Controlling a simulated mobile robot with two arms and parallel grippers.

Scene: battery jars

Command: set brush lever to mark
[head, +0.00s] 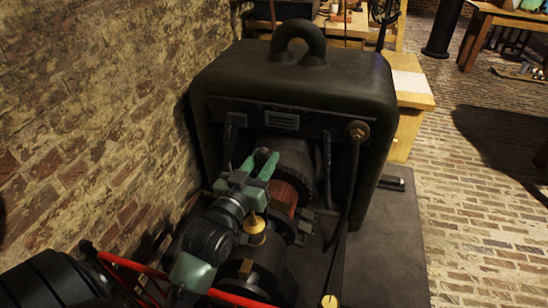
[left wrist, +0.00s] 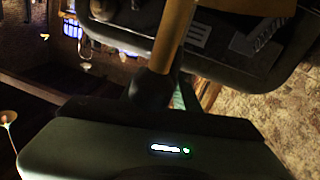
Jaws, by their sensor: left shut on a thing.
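The large dark dynamo (head: 290,78) stands by the brick wall, with a lifting ring on top. My left gripper (head: 260,164), with green fingers, is in front of its face, left of the copper-coloured commutator (head: 284,196). It is shut on the dark round knob of the brush lever (head: 262,154). In the left wrist view the lever's knob (left wrist: 150,87) sits at the gripper, with a brownish rod (left wrist: 174,36) running up from it. The fingers hide part of the lever. I cannot make out the mark. My right gripper is not in view.
A brass oil cup (head: 254,232) stands just below my left gripper. A long dark bar with a brass joint (head: 357,131) runs down the dynamo's right side. A red rail (head: 135,266) crosses the lower left. The brick floor (head: 480,215) at right is open.

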